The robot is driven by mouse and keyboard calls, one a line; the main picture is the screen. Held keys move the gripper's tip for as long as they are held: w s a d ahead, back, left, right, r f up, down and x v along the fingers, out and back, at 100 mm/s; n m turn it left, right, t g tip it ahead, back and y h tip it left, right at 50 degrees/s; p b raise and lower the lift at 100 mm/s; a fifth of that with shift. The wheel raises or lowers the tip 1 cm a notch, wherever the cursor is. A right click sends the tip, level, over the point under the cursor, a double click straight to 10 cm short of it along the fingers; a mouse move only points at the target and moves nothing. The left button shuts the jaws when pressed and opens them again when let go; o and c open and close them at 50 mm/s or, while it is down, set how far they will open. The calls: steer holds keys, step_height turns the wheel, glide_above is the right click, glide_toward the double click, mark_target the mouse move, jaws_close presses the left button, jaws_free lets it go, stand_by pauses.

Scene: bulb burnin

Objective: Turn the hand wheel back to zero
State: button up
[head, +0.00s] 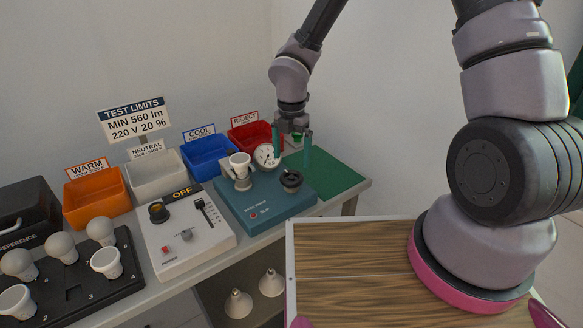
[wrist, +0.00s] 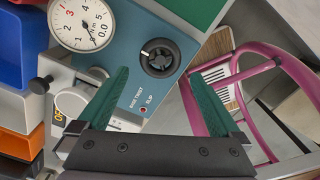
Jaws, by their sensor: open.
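The black hand wheel (head: 291,180) sits on the right part of the teal torque unit (head: 262,222). In the wrist view the hand wheel (wrist: 160,58) shows a round hub and a white mark on its left side. A round white dial (head: 266,156) stands behind it; in the wrist view the dial (wrist: 82,22) is numbered, and its needle points to the lower right, near 0.0. My gripper (head: 292,150) is open and empty above the hand wheel, its green fingers pointing down. In the wrist view the wheel lies ahead, between the fingertips (wrist: 158,78), apart from them.
A white bulb holder (head: 240,168) stands on the unit left of the wheel. A white switch box (head: 185,240) is farther left, with colored bins behind. A green mat (head: 335,178) on the right is clear. A pink-framed chair (wrist: 258,90) shows in the wrist view.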

mark_target(293, 175)
steer(key=shift+r, duration=2.3)
steer(key=s+d+r+m+t, duration=0.1)
steer(key=d+r+m+t, duration=0.2)
steer(key=d+r+m, duration=1.5)
steer(key=s+d+r+m+t+y, duration=0.2)
steer(key=s+d+r+m+t, duration=0.2)
steer(key=s+r+m, duration=0.7)
steer(key=shift+d+r+m, duration=0.5)
steer(key=shift+r+m, duration=0.6)
steer(key=shift+m, duration=1.3)
steer(key=shift+s, duration=0.1)
